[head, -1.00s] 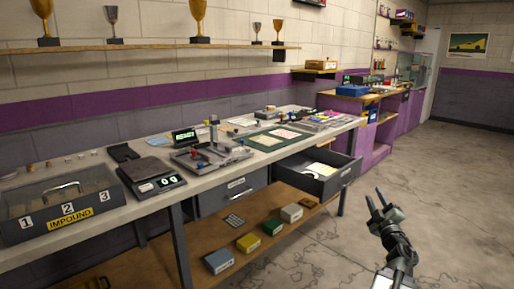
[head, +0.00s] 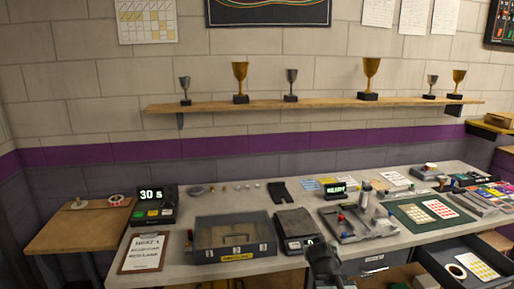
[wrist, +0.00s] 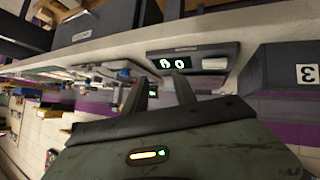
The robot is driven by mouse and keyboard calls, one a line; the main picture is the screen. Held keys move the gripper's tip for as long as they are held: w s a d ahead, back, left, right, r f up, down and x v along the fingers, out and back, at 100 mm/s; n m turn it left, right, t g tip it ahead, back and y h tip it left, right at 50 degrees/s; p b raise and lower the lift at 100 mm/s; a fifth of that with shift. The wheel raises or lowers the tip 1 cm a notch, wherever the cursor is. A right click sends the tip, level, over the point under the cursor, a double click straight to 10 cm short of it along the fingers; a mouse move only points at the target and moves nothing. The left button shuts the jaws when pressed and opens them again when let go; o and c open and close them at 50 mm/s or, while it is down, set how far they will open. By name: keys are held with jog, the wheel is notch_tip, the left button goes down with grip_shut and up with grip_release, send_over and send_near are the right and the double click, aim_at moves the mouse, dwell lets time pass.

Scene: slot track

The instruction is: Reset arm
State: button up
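My gripper (head: 322,248) shows at the bottom centre of the head view, in front of the bench's near edge. In the wrist view its two dark fingers (wrist: 161,92) stand apart with nothing between them. Ahead of the fingers are the scale (wrist: 195,57), with lit digits, and the grey box (wrist: 275,72) marked 3. In the head view the scale (head: 292,226) is just behind my gripper, and the numbered IMPOUND box (head: 210,240) is to its left.
The long bench (head: 180,208) also holds a clipboard (head: 145,252), a timer reading 30 s (head: 155,200) and a track fixture (head: 355,222). An open drawer (head: 440,270) juts out at the lower right. Trophies stand on a wall shelf (head: 210,108).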

jog(key=s+a+f+g+y, duration=0.1)
jog(key=s+a+f+g, duration=0.3)
jog(key=s, duration=0.5)
jog(key=s+a+f+g+y, duration=0.2)
jog(key=s+a+f+g, duration=0.2)
jog(key=s, duration=0.5)
jog(key=shift+s+a+f+g+y, duration=0.25)
jog(key=shift+f+g, duration=0.2)
jog(key=shift+g, duration=0.65)
jog(key=shift+w+d, duration=0.1)
jog(key=shift+d, duration=0.1)
